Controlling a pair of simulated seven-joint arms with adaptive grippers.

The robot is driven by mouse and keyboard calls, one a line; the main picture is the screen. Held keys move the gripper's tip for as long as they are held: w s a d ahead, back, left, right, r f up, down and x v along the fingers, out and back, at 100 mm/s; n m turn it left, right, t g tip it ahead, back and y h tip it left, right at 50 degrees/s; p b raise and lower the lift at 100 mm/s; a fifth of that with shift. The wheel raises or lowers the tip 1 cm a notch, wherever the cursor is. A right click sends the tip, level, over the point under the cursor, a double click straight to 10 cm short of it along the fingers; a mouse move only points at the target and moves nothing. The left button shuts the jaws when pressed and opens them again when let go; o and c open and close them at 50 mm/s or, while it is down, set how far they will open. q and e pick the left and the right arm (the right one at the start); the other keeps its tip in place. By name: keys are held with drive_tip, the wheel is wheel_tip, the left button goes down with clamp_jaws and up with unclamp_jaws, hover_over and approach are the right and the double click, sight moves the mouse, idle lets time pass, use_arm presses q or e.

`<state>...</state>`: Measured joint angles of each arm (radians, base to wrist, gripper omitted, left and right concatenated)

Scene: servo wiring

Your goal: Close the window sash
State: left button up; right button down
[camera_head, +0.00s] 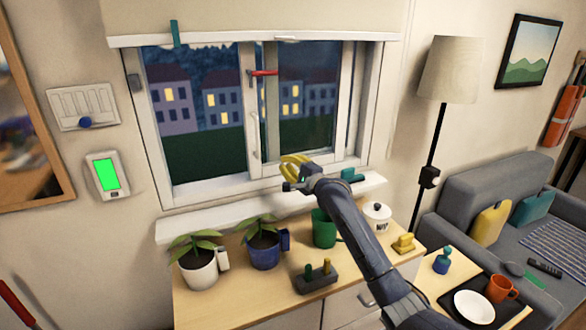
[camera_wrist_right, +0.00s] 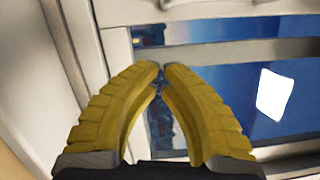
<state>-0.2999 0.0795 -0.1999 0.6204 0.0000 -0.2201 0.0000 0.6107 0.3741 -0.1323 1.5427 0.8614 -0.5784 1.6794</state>
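The white-framed window sash (camera_head: 252,108) stands in the middle of the window. It carries a red lever (camera_head: 264,73) near its top and a pale upright handle (camera_head: 254,138) lower down. How far the sash stands open cannot be told clearly. My right gripper (camera_head: 290,166) has yellow fingers and is just above the sill, in front of the window's lower right part. In the right wrist view its fingertips (camera_wrist_right: 162,66) meet almost completely, with nothing seen between them. White frame bars and blue glass (camera_wrist_right: 228,75) lie beyond the tips. My left gripper is not in view.
A white sill (camera_head: 200,222) runs below the window. Two potted plants (camera_head: 200,270) (camera_head: 263,250), a green mug (camera_head: 323,228) and a white lidded jar (camera_head: 377,216) stand on the wooden counter below. My right arm crosses over the counter. A lamp (camera_head: 450,70) stands at the right.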

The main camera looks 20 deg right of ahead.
drive_tip(key=x, duration=0.4)
drive_tip(key=shift+w, duration=0.1)
drive_tip(key=a, duration=0.3)
drive_tip(key=shift+r, duration=0.3)
drive_tip(key=shift+a+r, duration=0.1)
drive_tip(key=shift+a, duration=0.4)
